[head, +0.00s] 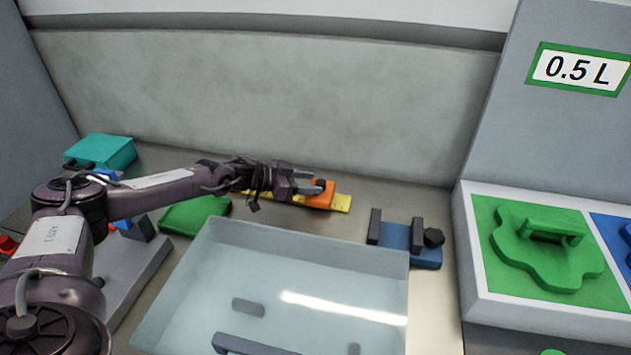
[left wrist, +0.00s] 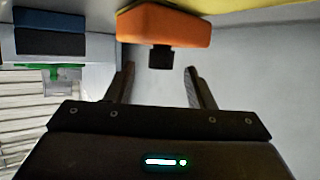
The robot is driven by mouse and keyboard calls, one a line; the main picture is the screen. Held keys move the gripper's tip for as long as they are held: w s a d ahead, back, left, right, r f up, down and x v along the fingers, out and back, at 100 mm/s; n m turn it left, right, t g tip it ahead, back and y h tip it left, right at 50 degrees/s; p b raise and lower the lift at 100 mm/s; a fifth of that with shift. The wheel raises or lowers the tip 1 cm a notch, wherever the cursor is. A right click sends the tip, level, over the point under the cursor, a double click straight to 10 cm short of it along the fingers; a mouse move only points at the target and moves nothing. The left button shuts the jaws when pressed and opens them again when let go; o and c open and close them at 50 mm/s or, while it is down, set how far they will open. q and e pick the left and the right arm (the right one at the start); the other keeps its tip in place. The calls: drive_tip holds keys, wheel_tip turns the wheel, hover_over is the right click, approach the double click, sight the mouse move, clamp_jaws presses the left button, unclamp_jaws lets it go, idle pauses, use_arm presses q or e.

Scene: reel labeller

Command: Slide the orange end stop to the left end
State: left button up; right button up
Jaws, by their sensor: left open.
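The orange end stop (head: 319,197) sits near the right end of a yellow rail (head: 342,203) at the back of the table. In the left wrist view it is an orange block (left wrist: 170,25) with a small dark knob (left wrist: 161,57) sticking out towards me. My left gripper (head: 312,186) is at the stop and partly covers it and the rail. Its jaws (left wrist: 160,72) are open, with the knob between or just ahead of the fingertips. I cannot tell whether they touch it. My right gripper is not in view.
A clear-walled tray (head: 300,245) stands in front of the rail. A blue fixture with dark posts (head: 395,235) is to its right. A green block (head: 195,213) and a teal box (head: 100,150) are to the left. A back wall (head: 270,100) rises behind.

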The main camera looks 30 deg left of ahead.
use_arm(q)
drive_tip(key=shift+x, duration=1.25)
drive_tip(key=shift+a, duration=0.1)
drive_tip(key=shift+f, duration=0.1)
clamp_jaws()
